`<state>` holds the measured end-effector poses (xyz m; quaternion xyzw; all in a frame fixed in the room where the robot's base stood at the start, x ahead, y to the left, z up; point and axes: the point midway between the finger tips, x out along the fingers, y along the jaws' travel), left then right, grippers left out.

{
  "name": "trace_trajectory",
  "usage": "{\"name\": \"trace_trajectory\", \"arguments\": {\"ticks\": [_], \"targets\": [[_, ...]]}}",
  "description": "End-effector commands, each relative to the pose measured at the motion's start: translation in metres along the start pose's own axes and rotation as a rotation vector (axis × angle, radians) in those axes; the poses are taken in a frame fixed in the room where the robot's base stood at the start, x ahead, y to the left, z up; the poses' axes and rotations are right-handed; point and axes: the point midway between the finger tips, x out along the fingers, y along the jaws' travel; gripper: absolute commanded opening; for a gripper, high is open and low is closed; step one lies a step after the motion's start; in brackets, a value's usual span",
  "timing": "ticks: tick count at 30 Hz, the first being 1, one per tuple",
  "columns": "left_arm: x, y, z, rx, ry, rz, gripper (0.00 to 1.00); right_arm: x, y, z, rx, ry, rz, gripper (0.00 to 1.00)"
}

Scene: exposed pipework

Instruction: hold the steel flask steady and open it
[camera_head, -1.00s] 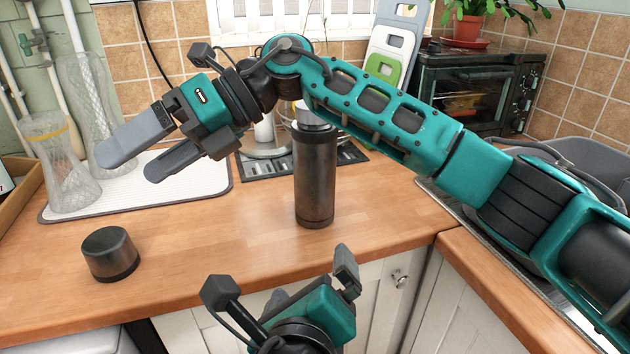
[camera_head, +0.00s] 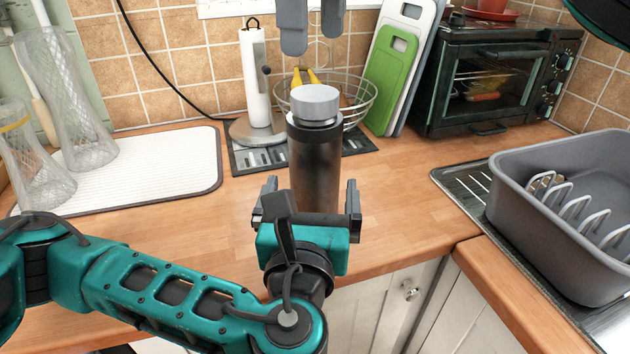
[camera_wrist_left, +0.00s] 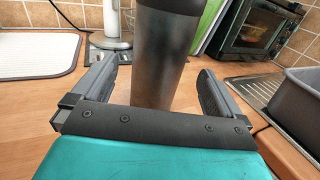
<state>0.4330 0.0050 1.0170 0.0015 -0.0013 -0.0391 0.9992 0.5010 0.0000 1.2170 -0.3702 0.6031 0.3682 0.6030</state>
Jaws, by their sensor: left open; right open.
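The steel flask (camera_head: 315,165) stands upright on the wooden counter, with a dark body and a grey stopper (camera_head: 316,101) on top. My left gripper (camera_head: 312,196) is open low at the near side of the flask. In the left wrist view the flask (camera_wrist_left: 163,60) stands between the spread fingers (camera_wrist_left: 158,88), with a gap on each side. My right gripper (camera_head: 312,28) is open above the stopper, fingers pointing down and apart from it; its upper part is out of frame. The loose dark cup-like cap is not visible now.
A wire basket with bananas (camera_head: 372,97) and a paper towel holder (camera_head: 256,78) stand behind the flask. Glass vases (camera_head: 65,95) and a white mat (camera_head: 140,165) are left. A toaster oven (camera_head: 490,80) and a grey dish tub (camera_head: 570,210) are right. Counter right of the flask is clear.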

Motion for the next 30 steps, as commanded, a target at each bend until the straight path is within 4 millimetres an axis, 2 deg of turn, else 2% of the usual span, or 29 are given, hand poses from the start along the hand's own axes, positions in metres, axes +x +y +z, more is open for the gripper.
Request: {"name": "trace_trajectory", "arguments": {"ticks": [1,6,12,18,26,30], "targets": [[0.012,0.002,0.001,0.001,-0.003,0.005,1.00,0.000,0.000,0.000,0.000,-0.001,0.001,0.90],[0.044,0.001,0.000,0.002,-0.002,0.004,1.00,0.000,0.000,0.000,-0.001,-0.001,0.002,0.90],[0.072,0.000,0.000,-0.001,0.000,0.002,1.00,0.000,0.000,0.000,-0.001,-0.002,0.002,0.90],[0.083,0.000,0.000,-0.002,0.002,0.001,1.00,0.000,0.000,0.000,-0.001,-0.002,0.002,0.90],[0.083,0.000,0.000,-0.002,0.002,0.000,1.00,0.000,0.000,0.000,-0.001,-0.002,0.002,0.90],[0.083,0.000,0.000,-0.002,0.002,0.000,0.88,0.000,0.000,0.000,-0.001,-0.002,0.002,0.90]]}}
